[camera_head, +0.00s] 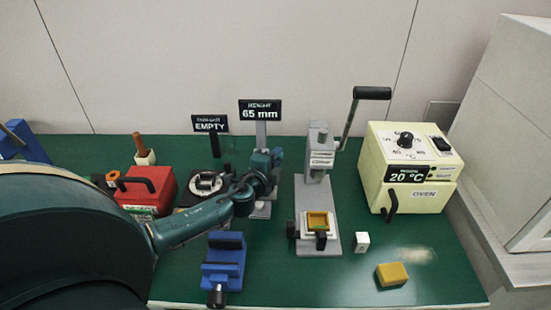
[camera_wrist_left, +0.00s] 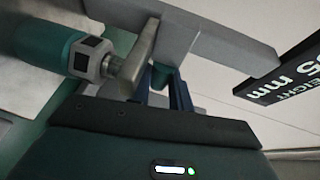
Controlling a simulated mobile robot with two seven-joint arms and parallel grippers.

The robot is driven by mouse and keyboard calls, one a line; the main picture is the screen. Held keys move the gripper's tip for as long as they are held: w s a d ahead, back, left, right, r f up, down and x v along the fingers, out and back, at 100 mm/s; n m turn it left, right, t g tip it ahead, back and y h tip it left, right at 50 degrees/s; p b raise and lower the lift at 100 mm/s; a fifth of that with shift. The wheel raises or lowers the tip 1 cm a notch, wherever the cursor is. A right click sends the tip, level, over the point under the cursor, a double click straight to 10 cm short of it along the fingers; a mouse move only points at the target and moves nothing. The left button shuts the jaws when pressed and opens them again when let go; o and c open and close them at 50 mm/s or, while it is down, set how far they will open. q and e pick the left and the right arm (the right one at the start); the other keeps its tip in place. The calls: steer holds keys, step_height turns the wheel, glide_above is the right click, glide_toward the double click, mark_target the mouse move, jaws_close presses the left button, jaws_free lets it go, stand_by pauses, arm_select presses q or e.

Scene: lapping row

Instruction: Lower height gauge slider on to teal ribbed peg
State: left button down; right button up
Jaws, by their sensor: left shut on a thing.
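The height gauge stands at the back middle of the bench, with its grey column (camera_head: 261,135) upright below a sign reading 65 mm (camera_head: 260,111). My left gripper (camera_head: 268,163) is at the column and hides most of the slider. In the left wrist view, its blue fingers (camera_wrist_left: 162,85) are shut on the slider, whose grey jaw (camera_wrist_left: 141,60) sticks out. A teal cylinder with a grey, black-patched collar, seemingly the teal ribbed peg (camera_wrist_left: 45,45), lies on the base side of the jaw. Its end is close to the jaw; I cannot tell whether they touch. My right gripper is not in view.
A grey lever press (camera_head: 318,205) stands right of the gauge, and a cream oven (camera_head: 410,180) farther right. A blue vise (camera_head: 224,262) is in front. A red box (camera_head: 150,190) and a sign reading EMPTY (camera_head: 210,124) are left. A yellow block (camera_head: 391,274) lies front right.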

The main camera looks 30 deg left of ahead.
arm_select(q)
steer(key=c, duration=1.6)
jaws_free()
steer(key=o, duration=0.3)
steer(key=shift+o, duration=0.2)
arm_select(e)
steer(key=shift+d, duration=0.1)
arm_select(q)
steer(key=v, duration=1.2)
steer(key=shift+f, duration=0.1)
steer(key=shift+s+r, duration=0.2)
steer(key=shift+s, duration=0.4)
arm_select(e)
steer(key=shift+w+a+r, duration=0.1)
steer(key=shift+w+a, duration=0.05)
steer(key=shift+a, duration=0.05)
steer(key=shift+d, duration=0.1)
